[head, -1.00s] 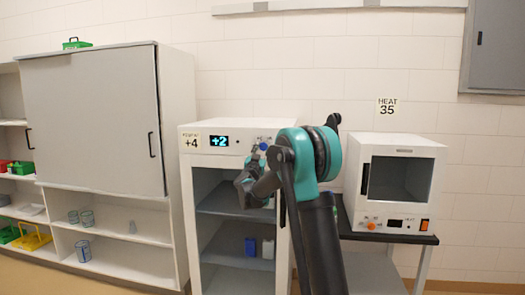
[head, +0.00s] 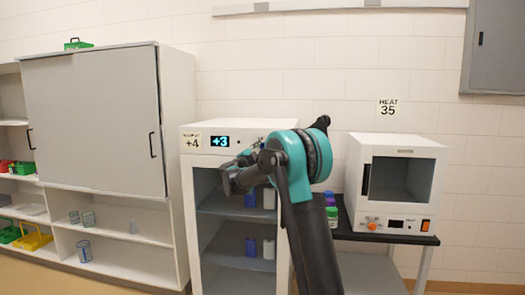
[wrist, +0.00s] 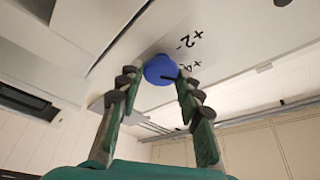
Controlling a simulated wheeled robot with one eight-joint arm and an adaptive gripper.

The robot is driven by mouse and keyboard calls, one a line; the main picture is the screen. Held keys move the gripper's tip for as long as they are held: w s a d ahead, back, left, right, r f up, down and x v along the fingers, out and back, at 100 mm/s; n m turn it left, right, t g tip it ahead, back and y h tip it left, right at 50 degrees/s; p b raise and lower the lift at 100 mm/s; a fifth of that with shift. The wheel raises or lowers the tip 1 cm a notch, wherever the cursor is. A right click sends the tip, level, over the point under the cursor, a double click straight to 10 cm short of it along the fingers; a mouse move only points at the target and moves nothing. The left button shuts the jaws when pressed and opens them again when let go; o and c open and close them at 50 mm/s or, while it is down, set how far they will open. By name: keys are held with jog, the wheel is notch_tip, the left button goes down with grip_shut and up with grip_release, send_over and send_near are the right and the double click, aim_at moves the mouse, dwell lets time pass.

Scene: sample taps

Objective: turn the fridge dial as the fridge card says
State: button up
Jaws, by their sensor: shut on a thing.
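The fridge (head: 191,215) stands in the middle of the head view, with its card (head: 192,142) reading +4 on the left of its top panel. The lit display (head: 219,141) beside the card reads +3. The blue fridge dial (wrist: 161,69) shows in the wrist view between my fingertips, by panel marks reading +2 and +4. My gripper (wrist: 160,75) is shut on the dial. In the head view my gripper (head: 232,180) is in front of the fridge's upper part, and my arm hides the dial.
A heater (head: 401,154) with a "HEAT 35" card (head: 388,107) above it stands on a dark table to the right. Colored-capped containers (head: 331,208) are beside it. A shelf unit (head: 178,110) stands left of the fridge.

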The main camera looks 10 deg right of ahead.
jog(key=shift+m, duration=0.5)
jog(key=o, duration=1.1)
jog(key=v, duration=1.2)
